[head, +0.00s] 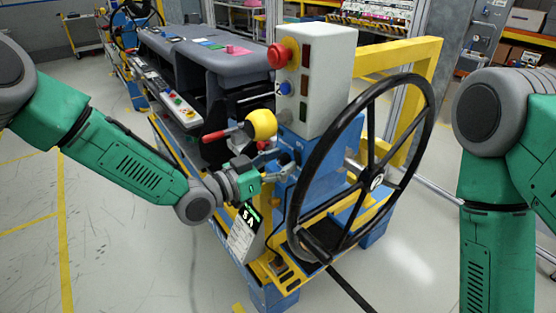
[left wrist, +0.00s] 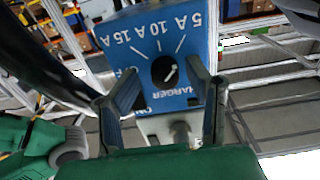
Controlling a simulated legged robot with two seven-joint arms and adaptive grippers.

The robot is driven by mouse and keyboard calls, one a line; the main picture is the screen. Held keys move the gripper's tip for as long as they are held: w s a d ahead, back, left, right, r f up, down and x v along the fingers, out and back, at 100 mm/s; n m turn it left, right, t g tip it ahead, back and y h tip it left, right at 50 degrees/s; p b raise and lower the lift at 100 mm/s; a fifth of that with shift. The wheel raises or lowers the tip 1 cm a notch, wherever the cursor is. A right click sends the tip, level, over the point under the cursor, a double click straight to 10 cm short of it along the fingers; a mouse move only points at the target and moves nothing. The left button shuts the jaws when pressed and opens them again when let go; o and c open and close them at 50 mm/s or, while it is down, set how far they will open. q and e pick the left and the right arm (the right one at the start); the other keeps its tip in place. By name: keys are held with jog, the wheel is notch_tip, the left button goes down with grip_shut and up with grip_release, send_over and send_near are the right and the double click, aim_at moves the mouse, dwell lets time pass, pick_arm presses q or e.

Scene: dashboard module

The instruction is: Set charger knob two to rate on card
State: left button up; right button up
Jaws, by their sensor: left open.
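In the left wrist view, a dark round knob (left wrist: 164,70) with a white pointer line sits on a blue panel (left wrist: 187,48) marked 5 A, 10 A, 15 A and CHARGER. The pointer slants to the upper right in the picture, toward the 5 A side. My left gripper (left wrist: 163,66) is open, its fingers on both sides of the knob; contact cannot be told. In the head view my left gripper (head: 275,165) reaches the blue housing beside the steering wheel, which hides the knob. A card (head: 246,230) below it appears to read 5 A. My right gripper is out of view.
A black steering wheel (head: 376,182) stands close right of my left gripper. A yellow-knobbed lever (head: 262,124) with a red handle is just above it. A white control box (head: 325,80) with a red button rises behind. Grey floor is open at the left.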

pick_arm(q)
jog(key=shift+s+d+r, duration=0.1)
jog(key=shift+d+r, duration=0.05)
jog(key=shift+d, duration=0.15)
jog(key=shift+c, duration=0.7)
jog(key=c, duration=0.7)
jog(key=shift+w+a, duration=0.2)
jog(key=shift+a, duration=0.1)
grip_shut()
jog(key=shift+a, duration=0.6)
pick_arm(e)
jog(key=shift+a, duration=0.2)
pick_arm(q)
jog(key=shift+d, duration=0.25)
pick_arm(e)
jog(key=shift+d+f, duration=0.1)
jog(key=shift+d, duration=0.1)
